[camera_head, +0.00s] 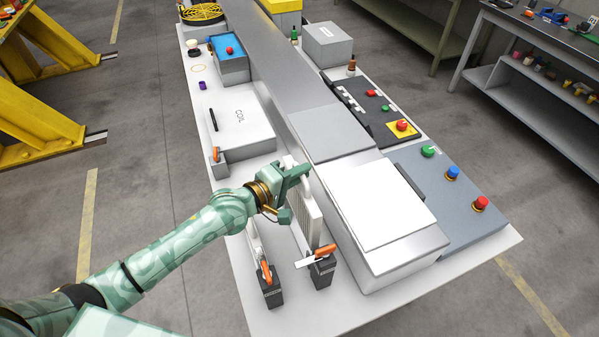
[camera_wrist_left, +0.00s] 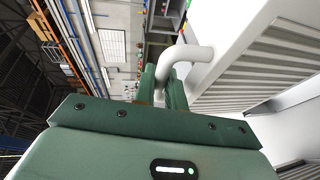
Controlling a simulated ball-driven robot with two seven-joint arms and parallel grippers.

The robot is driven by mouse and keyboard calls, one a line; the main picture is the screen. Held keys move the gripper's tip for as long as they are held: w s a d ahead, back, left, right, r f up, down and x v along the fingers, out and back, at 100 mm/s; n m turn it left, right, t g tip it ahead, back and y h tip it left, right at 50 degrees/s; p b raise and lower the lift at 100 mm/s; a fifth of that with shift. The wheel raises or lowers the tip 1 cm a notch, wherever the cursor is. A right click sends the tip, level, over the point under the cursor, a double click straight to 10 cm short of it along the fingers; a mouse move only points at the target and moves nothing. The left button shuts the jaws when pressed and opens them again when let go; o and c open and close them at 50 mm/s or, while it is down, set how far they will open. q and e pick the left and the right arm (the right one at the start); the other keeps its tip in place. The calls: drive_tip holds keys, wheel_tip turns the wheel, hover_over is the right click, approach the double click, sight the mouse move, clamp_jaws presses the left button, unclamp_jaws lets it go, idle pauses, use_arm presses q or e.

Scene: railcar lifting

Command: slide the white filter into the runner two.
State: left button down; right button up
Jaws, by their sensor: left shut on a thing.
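The white filter (camera_head: 308,208) is a pleated panel standing upright on the table, beside the grey housing. My left gripper (camera_head: 295,175) is shut on its white handle at the top. The left wrist view shows the fingers (camera_wrist_left: 165,92) around the bent handle (camera_wrist_left: 187,54), with the pleated face (camera_wrist_left: 262,68) to the right. Two low runners end in dark blocks with orange levers, a left one (camera_head: 271,289) and a right one (camera_head: 321,272). The filter stands behind the right block. I cannot read which is runner two, nor tell whether the filter's bottom sits in a runner. My right gripper is not in view.
A long grey housing with a white-topped box (camera_head: 379,207) stands close on the right. A white COIL box (camera_head: 236,122) lies behind, with an orange-levered clamp (camera_head: 217,160) at its front corner. Button panels (camera_head: 452,192) fill the right side. The table's front left is clear.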

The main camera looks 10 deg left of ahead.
sight(297, 197)
use_arm(q)
drive_tip(key=shift+p, duration=0.35)
idle(0.5)
drive_tip(key=shift+f+b, duration=3.55)
drive_tip(key=shift+f, duration=0.8)
drive_tip(key=shift+r, duration=0.1)
drive_tip(key=shift+r+p, duration=3.95)
drive_tip(key=shift+p, duration=0.05)
